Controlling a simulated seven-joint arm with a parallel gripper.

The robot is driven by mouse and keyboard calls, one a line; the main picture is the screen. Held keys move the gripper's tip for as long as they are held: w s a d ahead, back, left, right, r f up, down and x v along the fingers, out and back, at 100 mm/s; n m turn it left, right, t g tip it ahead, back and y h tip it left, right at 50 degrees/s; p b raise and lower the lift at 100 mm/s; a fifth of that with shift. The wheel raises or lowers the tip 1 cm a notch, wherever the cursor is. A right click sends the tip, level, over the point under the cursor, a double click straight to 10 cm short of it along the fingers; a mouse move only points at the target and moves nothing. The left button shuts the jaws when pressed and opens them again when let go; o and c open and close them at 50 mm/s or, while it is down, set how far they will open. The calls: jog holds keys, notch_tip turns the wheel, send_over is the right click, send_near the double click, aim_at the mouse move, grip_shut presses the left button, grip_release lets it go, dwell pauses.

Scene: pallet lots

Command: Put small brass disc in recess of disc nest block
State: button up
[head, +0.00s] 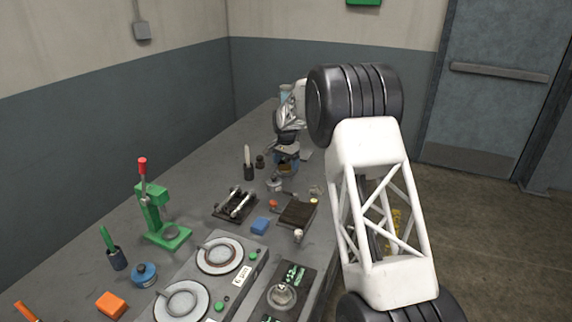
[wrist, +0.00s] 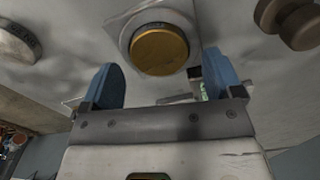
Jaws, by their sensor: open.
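A round brass disc (wrist: 160,50) shows in the wrist view, just beyond my fingertips and near the middle of the gap. It sits within a pale grey round rim on a squarish pale piece (wrist: 120,22); I cannot tell whether this is the disc nest block. My gripper (wrist: 163,86) is open, its two blue fingers apart, with nothing visible between them. In the head view my gripper (head: 286,163) is low over the far part of the bench, small and partly hidden by my wrist. I cannot make out the disc or nest block surely there.
In the wrist view a grey round piece (wrist: 16,42) lies left and a brown knob (wrist: 292,20) right. In the head view a dark tray (head: 298,212), a blue block (head: 260,226), a roller fixture (head: 235,204) and a green press (head: 160,215) stand nearer.

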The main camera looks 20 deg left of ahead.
aim_at(287, 167)
notch_tip(287, 167, up, 12)
jog(key=shift+r, duration=0.2)
dwell(0.4)
dwell(0.5)
jog(key=shift+d, duration=0.1)
jog(key=s+d+r, duration=0.4)
jog(key=d+r, duration=0.3)
jog(key=d, duration=0.5)
jog(key=s+d+r, duration=0.4)
jog(key=d+r, duration=0.3)
jog(key=d, duration=0.4)
jog(key=s+d+r+n+t, duration=0.1)
jog(key=s+d+r, duration=0.2)
jog(key=s+d, duration=0.5)
jog(key=s+d+r, duration=0.3)
jog(key=s+d, duration=0.3)
jog(key=d, duration=0.3)
jog(key=s+d+t, duration=0.1)
jog(key=s+d, duration=0.6)
jog(key=s, duration=0.3)
jog(key=s+d, duration=0.7)
jog(key=s, duration=0.2)
jog(key=s+d+f, duration=0.3)
jog(key=s+f, duration=0.1)
jog(key=s, duration=0.6)
jog(key=s+d+f+n, duration=0.1)
jog(key=s+d+f, duration=0.3)
jog(key=s, duration=0.6)
jog(key=shift+f+t, duration=0.3)
jog(key=shift+f, duration=0.35)
